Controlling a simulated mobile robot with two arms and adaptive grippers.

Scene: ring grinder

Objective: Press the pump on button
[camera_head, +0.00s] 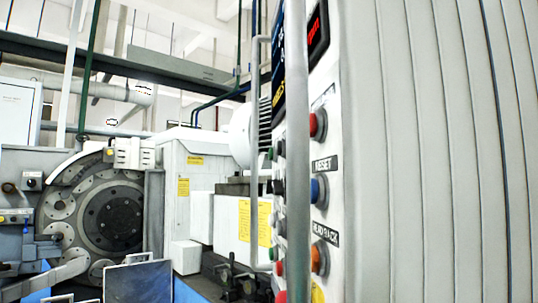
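The control panel (338,170) stands close on the right, seen at a steep angle. Its near column holds a red button (318,124), a blue button (318,189) under a label that reads RESET, and an orange button (320,258) under a partly hidden label. Further left are small green, black and red buttons, including a green button (273,253) and a red button (279,268). A grey vertical bar covers part of the panel. I cannot read a pump on label, so I cannot tell which button it is. Neither gripper is in view.
A vertical grey rail (297,150) runs in front of the panel, and a thinner handle (254,150) stands left of it. The ribbed grey cover (440,150) fills the right side. The grinder's round disc (112,219) and white housing (195,180) are at the left and middle.

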